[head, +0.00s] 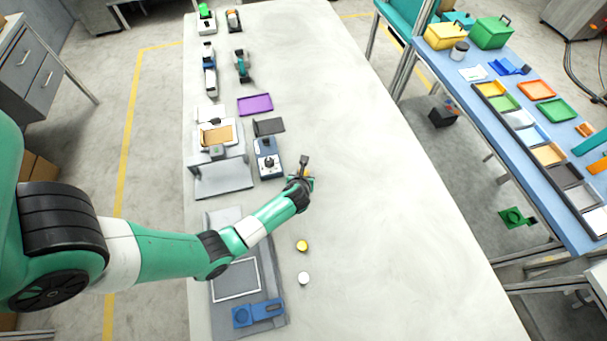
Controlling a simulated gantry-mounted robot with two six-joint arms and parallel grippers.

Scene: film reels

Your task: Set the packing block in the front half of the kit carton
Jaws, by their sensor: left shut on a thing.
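My left gripper (302,175) is over the middle of the long pale table, just right of a blue-grey device. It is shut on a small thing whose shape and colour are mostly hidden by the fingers. I cannot tell whether it is the packing block. A shallow tan, box-like thing (218,134) sits on a pale stand at the table's left side; it may be the kit carton, but I cannot tell for sure. My right gripper is not in view.
The blue-grey device (267,165), a purple tray (255,104) and a dark panel (269,126) lie left of the gripper. A yellow disc (302,245) and a white disc (303,278) lie nearer. The table's right half is clear. A blue table (505,120) holds several coloured trays.

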